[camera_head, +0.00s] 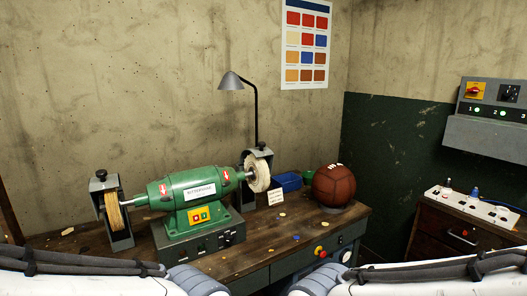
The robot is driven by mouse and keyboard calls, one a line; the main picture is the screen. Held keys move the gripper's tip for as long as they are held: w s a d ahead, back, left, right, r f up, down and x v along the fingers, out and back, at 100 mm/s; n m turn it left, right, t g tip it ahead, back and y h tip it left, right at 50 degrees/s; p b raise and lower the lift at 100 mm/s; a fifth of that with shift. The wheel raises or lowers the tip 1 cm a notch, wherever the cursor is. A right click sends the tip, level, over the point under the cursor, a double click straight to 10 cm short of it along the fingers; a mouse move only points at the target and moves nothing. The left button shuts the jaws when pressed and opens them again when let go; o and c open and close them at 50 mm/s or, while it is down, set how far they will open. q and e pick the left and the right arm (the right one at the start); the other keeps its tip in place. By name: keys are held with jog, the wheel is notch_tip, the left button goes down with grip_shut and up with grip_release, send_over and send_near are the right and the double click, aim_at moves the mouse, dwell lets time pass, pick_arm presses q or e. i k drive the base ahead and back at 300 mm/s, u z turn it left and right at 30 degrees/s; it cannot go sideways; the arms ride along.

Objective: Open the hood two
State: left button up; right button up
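A green buffing machine (196,196) stands on the wooden workbench, with a wheel on each side. A grey hood (103,183) sits around the pale brown wheel (114,211) at its left end. A second grey hood (262,154) sits behind and around the fluffy white wheel (257,176) at its right end. No label marks either hood as two, and I cannot tell how far each is open. My two arms cross the bottom edge from left and right. Both grippers are out of view, below the picture.
A brown leather ball (334,184) rests on a stand at the bench's right end, near a blue tray (287,181). A grey lamp (232,82) rises behind the machine. A numbered control box (489,113) hangs above a power strip (476,206) at right.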

aim_at(262, 152)
jog(key=z, duration=0.35)
jog(key=k, duration=0.5)
jog(key=z, duration=0.95)
jog(key=i, duration=0.75)
jog(key=u, duration=0.9)
jog(key=i, duration=0.8)
jog(key=u, duration=0.8)
